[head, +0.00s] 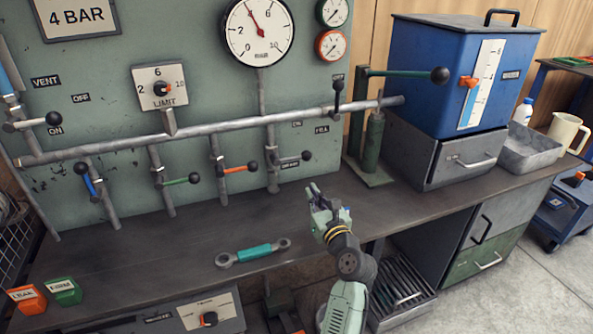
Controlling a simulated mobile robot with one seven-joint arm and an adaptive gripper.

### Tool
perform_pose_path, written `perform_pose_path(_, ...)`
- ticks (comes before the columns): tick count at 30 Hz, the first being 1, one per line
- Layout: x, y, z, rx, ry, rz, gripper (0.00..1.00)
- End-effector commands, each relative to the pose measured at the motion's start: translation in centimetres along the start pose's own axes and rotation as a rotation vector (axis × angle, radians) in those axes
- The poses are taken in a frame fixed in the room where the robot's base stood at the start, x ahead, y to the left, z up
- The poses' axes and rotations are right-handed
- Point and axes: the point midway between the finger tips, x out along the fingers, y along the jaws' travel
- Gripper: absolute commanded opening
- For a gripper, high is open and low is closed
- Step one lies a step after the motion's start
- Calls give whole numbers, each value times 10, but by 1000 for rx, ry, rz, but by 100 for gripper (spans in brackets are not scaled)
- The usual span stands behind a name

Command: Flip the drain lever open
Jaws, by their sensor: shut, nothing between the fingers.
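Several ball-knobbed levers sit on the pipework of the green panel, and I cannot read a drain label for certain. An orange lever (238,169), a green lever (178,181) and a blue lever (89,185) are on the drop pipes further left. Another lever (338,98) stands upright on the main pipe. My gripper (313,190) is shut and empty, above the bench, below and right of the grey lever and apart from it.
A turquoise-handled wrench (253,252) lies on the bench (150,250). A green hand pump (374,145) with a long handle stands right of my gripper. A blue tank (445,75) sits on a grey drawer unit at the right. The bench left of my gripper is mostly clear.

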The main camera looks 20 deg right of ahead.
Motion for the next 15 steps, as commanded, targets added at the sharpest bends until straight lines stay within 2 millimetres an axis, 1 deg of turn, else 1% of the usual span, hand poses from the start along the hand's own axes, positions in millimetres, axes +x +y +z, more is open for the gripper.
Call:
perform_pose_path(5, 1, 1, 1, -3, -1, 1, 0)
perform_pose_path(8, 6, 1, 2, -5, -2, 1, 0)
perform_pose_path(11, 18, 1, 2, -4, -1, 3, 0)
perform_pose_path(15, 44, 1, 3, -5, -2, 3, 0)
